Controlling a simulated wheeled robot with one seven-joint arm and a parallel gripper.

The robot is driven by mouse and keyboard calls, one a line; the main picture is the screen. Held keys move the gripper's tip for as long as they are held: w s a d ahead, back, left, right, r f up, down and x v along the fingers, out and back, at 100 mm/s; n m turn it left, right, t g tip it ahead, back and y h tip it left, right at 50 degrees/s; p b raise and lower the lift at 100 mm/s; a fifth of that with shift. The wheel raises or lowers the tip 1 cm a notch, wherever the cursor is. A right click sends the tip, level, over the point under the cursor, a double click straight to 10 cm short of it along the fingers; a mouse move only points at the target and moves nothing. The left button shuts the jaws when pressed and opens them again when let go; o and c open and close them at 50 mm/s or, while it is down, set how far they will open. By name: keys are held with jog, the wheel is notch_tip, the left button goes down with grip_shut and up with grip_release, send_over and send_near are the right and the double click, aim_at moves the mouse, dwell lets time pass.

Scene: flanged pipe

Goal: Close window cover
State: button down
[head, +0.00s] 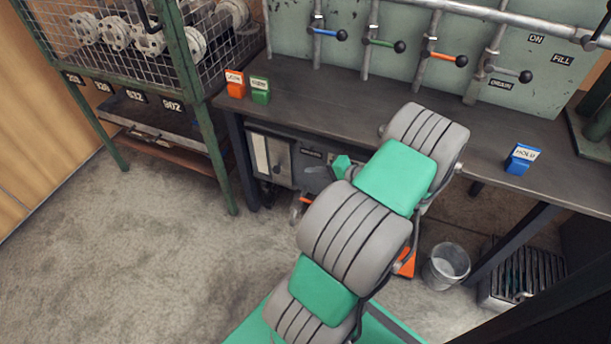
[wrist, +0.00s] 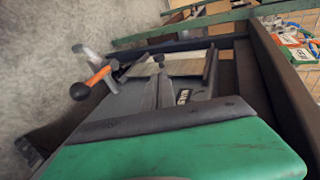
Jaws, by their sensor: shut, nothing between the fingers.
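A dark grey box (head: 296,165) stands under the bench, with a pale window panel (head: 268,154) on its left part. It also shows in the wrist view, where the pale window (wrist: 150,67) lies beyond a dark knob. I cannot clearly tell the cover from the box's frame. My gripper's green body with a dark front edge (wrist: 165,121) fills the bottom of the wrist view, close in front of the box. The gripper is shut and empty. In the head view my arm hides most of it, so I cannot tell whether it touches the box.
An orange and black lever (wrist: 94,82) sticks out beside a grey spout. The bench (head: 300,85) carries orange, green and blue labelled blocks. A mesh rack (head: 140,60) stands at left, and a bucket (head: 446,266) at right. The floor in front is clear.

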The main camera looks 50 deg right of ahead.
aim_at(279, 170)
jog(key=b+x, duration=0.4)
jog(key=x, duration=0.7)
jog(key=shift+f, duration=0.1)
jog(key=shift+w, duration=0.2)
jog(key=shift+a, duration=0.1)
